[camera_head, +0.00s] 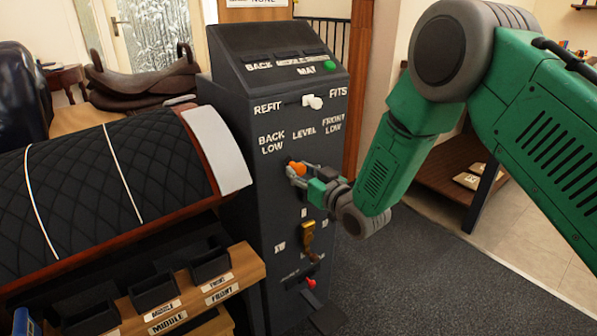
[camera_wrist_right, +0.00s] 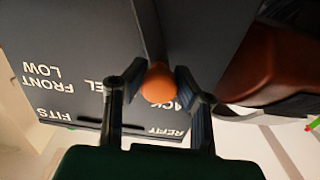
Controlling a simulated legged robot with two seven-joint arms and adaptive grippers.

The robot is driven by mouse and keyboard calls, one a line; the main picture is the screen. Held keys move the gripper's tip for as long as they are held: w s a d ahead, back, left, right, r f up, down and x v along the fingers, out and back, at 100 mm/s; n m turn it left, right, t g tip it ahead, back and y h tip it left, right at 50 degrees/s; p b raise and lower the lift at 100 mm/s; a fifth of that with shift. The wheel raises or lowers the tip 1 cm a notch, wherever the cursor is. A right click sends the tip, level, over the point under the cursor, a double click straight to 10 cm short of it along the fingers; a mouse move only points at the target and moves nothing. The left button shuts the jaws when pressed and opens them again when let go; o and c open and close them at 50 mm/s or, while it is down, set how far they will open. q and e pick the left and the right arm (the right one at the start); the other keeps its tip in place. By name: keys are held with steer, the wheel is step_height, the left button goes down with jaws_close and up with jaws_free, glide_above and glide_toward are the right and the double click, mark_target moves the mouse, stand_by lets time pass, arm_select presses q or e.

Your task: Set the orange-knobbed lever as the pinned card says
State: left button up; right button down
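The orange knob (camera_head: 297,168) of the lever is on the dark grey console (camera_head: 262,215), below the labels BACK LOW, LEVEL and FRONT LOW. It sits roughly below LEVEL, a little toward BACK LOW; its exact setting is hard to tell. My right gripper (camera_head: 300,176) is at the knob, and in the right wrist view its fingers (camera_wrist_right: 160,80) lie against both sides of the orange knob (camera_wrist_right: 158,86). My left gripper is not in view.
A white knob (camera_head: 313,102) sits between REFIT and FITS. A green button (camera_head: 329,64), a brass handle (camera_head: 308,232) and a red knob (camera_head: 310,282) are also on the console. A quilted saddle rack (camera_head: 90,190) and labelled bins (camera_head: 155,291) stand left. Floor to the right is open.

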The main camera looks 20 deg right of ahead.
steer(key=shift+w+d+r+p, duration=0.1)
steer(key=shift+d+r+p, duration=0.05)
steer(key=shift+r+p, duration=0.15)
steer(key=d+m, duration=0.1)
steer(key=w+d+m+p, duration=0.1)
steer(key=d+m, duration=0.1)
steer(key=d+r+m+p, duration=0.1)
steer(key=shift+w+d, duration=0.35)
steer(key=shift+d, duration=0.05)
steer(key=shift+w+d+m+p, duration=0.15)
steer(key=shift+d+m+p, duration=0.15)
steer(key=shift+m, duration=0.2)
steer(key=shift+f, duration=0.1)
steer(key=c, duration=1.2)
jaws_free()
steer(key=shift+s, duration=0.2)
